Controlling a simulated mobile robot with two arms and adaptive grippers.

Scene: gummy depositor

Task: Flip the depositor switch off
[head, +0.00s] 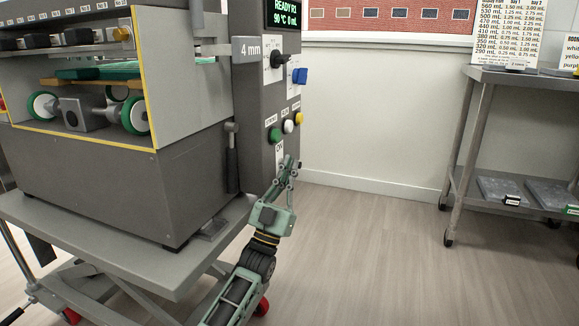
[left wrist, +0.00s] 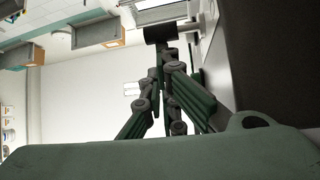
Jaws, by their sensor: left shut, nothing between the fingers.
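The grey depositor (head: 200,190) stands on a lift cart at the left in the head view. Its control panel (head: 262,100) carries a display reading "READY R1", knobs and coloured buttons. A white plate marked "ON" (head: 279,150) sits low on the panel; the switch there is largely hidden by my left gripper. My left gripper (head: 289,163) is shut and empty, its fingertips pointing up right at this plate. In the left wrist view the closed fingers (left wrist: 162,52) reach up to a dark cylindrical piece (left wrist: 160,33); I cannot tell whether they touch it. My right gripper is not in view.
Above the plate are green (head: 275,134), white (head: 288,126) and yellow (head: 298,118) buttons, close to my fingers. The lift cart (head: 110,240) is below. A metal shelf table (head: 510,80) stands right; floor between is clear.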

